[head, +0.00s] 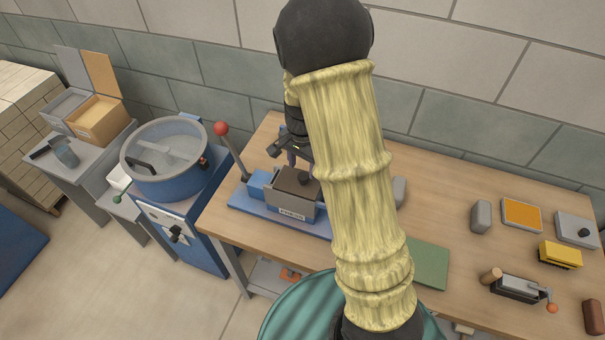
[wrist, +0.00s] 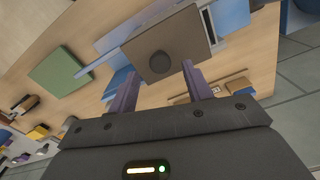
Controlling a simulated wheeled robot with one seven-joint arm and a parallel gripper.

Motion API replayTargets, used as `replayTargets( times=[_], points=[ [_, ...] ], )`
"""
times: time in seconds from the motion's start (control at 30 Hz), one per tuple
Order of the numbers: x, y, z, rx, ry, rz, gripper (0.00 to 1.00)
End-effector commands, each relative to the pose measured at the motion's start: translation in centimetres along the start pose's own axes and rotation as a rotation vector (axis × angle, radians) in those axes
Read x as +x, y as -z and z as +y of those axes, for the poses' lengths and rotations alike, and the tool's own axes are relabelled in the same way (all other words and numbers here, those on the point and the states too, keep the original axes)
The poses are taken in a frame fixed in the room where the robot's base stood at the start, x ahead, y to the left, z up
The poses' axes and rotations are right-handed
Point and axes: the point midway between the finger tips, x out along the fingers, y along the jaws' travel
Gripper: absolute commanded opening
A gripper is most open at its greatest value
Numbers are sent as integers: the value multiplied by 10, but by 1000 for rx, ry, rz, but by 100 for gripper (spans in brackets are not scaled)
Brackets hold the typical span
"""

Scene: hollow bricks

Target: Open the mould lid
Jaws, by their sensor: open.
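The mould (head: 290,205) stands on a blue base on the wooden bench, left of my arm in the head view. Its flat brown lid (head: 297,183) lies over the top and has a dark round knob (head: 304,177). In the wrist view the lid (wrist: 190,40) and knob (wrist: 160,62) are straight ahead, beyond the fingertips. My gripper (wrist: 158,80) is open, with its two purple fingers apart and nothing between them. In the head view my gripper (head: 298,160) is just behind the lid, partly hidden by my arm.
A lever with a red ball (head: 221,129) rises at the mould's left. A blue mixer drum (head: 165,160) stands farther left. The wall is close behind the bench.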

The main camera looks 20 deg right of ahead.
Motion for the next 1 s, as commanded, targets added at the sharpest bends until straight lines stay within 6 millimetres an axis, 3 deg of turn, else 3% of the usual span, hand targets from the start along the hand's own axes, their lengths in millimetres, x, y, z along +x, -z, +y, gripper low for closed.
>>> replayTargets(
  times=[0.3,0.67,0.9,1.0],
  points=[
    [45,0,0,1,-1,-2,50],
    [51,0,0,0,1,-1,50],
    [50,0,0,0,1,0,3],
    [50,0,-1,0,1,0,0]
  ],
)
